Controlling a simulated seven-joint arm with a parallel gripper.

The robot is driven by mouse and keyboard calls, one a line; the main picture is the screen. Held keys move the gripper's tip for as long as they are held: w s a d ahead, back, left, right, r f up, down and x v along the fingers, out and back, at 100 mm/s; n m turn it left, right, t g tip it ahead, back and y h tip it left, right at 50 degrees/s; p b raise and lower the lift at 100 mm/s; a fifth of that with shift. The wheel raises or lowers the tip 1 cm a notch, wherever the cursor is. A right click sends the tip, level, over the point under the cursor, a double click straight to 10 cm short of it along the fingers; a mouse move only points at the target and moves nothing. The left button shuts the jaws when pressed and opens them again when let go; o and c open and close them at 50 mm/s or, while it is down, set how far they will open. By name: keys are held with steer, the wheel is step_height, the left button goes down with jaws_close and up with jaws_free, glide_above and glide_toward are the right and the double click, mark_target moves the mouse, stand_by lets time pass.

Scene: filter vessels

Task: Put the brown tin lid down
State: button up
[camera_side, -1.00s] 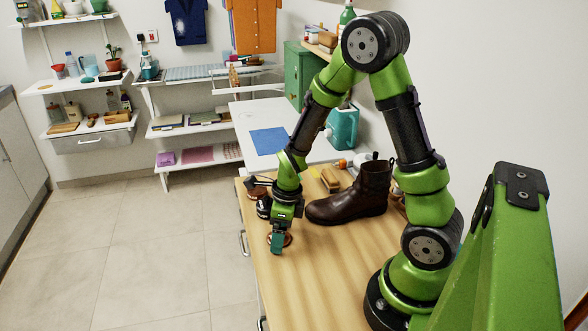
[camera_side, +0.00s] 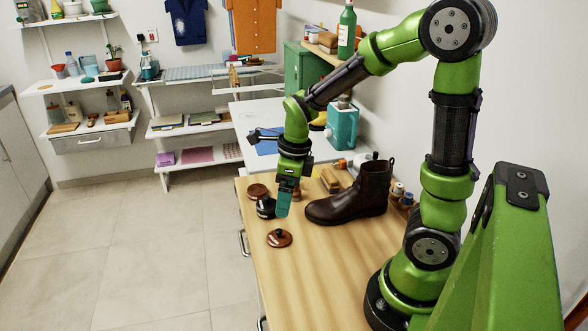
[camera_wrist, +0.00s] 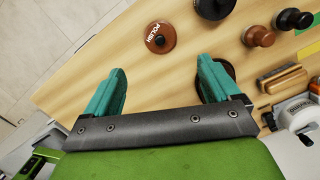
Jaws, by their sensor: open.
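The brown tin lid (camera_side: 279,238), a round disc with a small raised centre, lies on the wooden worktop near its left edge. In the wrist view a brown disc marked POLISH (camera_wrist: 158,42), which looks like this lid, lies flat beyond my fingertips. My gripper (camera_side: 283,212) points down above the worktop, behind and apart from the lid. In the wrist view its two teal fingers (camera_wrist: 164,72) are spread with nothing between them. The right finger partly hides another dark brown round thing (camera_wrist: 230,72).
A black jar (camera_side: 266,208) and another brown round piece (camera_side: 257,191) stand close to my gripper. A dark brown boot (camera_side: 350,200) stands to its right. The worktop (camera_side: 320,265) in front of the lid and boot is clear.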

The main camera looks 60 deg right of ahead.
steer(key=s+a+r+n+t, duration=0.2)
steer(key=r+n, duration=0.4)
steer(key=n, duration=0.7)
steer(key=s+a+r+n+t+y, duration=0.1)
steer(key=s+a+r+n+t, duration=0.2)
steer(key=n, duration=1.1)
steer(key=s+a+r, duration=0.2)
steer(key=a+r, duration=0.1)
steer(key=a, duration=0.1)
steer(key=shift+s+a+r+t, duration=0.2)
steer(key=shift+s+r+t, duration=0.1)
